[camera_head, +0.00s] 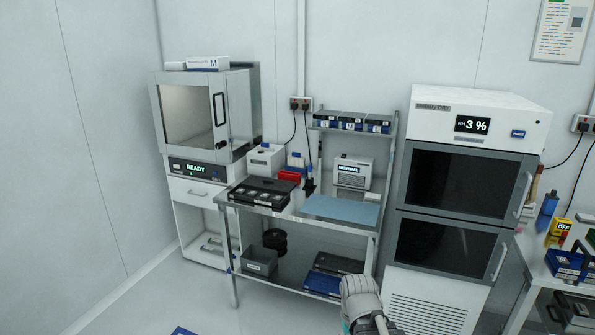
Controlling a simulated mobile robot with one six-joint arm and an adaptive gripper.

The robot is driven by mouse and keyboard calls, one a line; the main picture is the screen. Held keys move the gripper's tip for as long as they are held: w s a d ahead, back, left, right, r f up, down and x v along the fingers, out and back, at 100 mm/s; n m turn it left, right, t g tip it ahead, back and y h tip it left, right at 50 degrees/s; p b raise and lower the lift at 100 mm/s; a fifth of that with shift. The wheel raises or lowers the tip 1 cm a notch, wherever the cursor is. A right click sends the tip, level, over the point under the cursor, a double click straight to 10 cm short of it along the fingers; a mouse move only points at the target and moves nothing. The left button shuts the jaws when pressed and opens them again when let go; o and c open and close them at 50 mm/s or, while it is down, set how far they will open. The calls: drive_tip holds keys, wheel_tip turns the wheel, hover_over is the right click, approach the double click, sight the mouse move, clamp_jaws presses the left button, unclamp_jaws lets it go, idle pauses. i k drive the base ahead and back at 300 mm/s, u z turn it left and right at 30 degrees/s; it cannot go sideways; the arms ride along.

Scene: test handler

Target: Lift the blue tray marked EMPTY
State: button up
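A blue tray (322,284) lies on the lower shelf of the metal workbench, at its right end. Its marking is too small to read, so I cannot tell whether it says EMPTY. A dark tray (338,264) lies just behind it on the same shelf. A rounded grey part of my arm shows at the bottom edge, right of and in front of the blue tray, and may cover a little of its right side. My gripper's fingers do not show.
The workbench (300,219) carries a black tray of parts (259,192) and a blue mat (341,209). A grey bin (259,263) and black reels (275,241) share the lower shelf. A dry cabinet (468,120) stands close on the right. Floor at front left looks mostly clear.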

sight(326, 284)
drive_tip(key=z, duration=0.1)
drive_tip(key=i, duration=1.4)
drive_tip(key=z, duration=0.1)
